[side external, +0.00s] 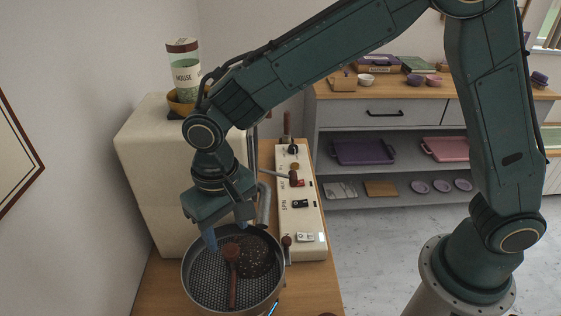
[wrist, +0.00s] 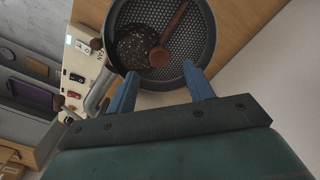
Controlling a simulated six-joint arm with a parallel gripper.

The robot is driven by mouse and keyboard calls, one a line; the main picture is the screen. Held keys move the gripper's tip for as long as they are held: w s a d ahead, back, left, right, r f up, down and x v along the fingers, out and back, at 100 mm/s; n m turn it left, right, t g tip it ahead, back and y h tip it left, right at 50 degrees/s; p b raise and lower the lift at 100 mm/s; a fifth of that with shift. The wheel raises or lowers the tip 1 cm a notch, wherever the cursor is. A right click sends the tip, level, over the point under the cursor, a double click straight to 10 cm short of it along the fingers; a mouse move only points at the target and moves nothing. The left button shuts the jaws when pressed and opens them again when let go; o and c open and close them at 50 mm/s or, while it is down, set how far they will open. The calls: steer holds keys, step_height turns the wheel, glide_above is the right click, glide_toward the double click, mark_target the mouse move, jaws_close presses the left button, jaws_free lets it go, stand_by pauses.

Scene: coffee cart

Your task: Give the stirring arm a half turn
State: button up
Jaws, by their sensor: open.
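The stirring arm (side external: 232,265) is a reddish-brown, spoon-like piece lying across the round perforated pan (side external: 190,287). It also shows in the wrist view (wrist: 170,35), its rounded end near the pan's middle. Dark speckled beans (side external: 258,257) lie heaped beside it on the perforated floor. My gripper (side external: 228,232) is over the back part of the pan, its blue fingers pointing down. In the wrist view the fingers (wrist: 160,85) are spread apart with nothing between them, near the stirring arm's rounded end. I cannot tell how high the fingertips are above it.
A cream control panel (side external: 300,220) with knobs and switches stands right of the pan. A grey pipe (side external: 263,203) rises close to my gripper. Shelves (side external: 400,125) stand farther back.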

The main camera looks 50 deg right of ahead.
mark_target(230, 248)
steer(key=shift+f, duration=2.4)
jaws_close()
